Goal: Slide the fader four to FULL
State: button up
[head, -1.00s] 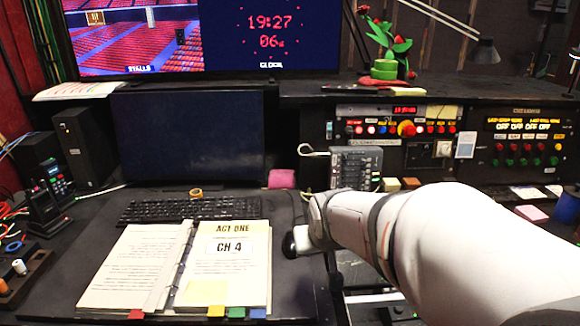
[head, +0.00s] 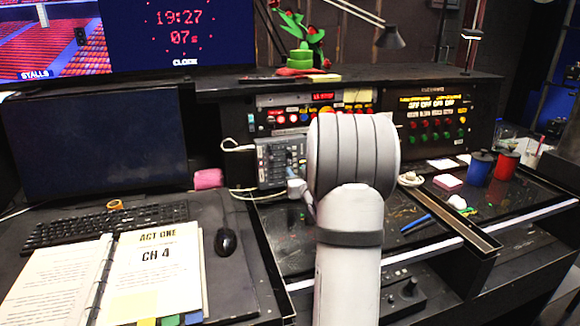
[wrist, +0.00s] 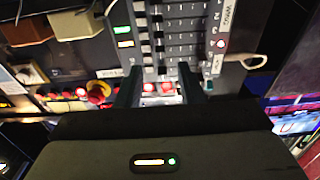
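The grey fader box (head: 278,162) stands upright against the console, left of my raised arm in the head view. Its face fills the top middle of the wrist view (wrist: 172,40), with rows of dark slots and caps. I cannot tell which fader is number four or how it is set. My gripper (wrist: 160,88) shows two dark fingers standing apart, close to the box's edge, with small red lights between them. Nothing is seen held; contact with the box cannot be told. In the head view my arm hides the gripper.
An open script (head: 150,255) reading "ACT ONE CH 4" lies on the left desk by a mouse (head: 226,242) and keyboard (head: 110,225). A red mushroom button (wrist: 98,92) is near my gripper. A white cable (wrist: 248,60) leaves the box. Blue (head: 480,168) and red (head: 506,165) mugs stand right.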

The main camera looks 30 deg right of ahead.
aim_at(291, 163)
jog(key=x, duration=0.5)
jog(key=shift+w, duration=0.2)
grip_shut()
dwell(0.4)
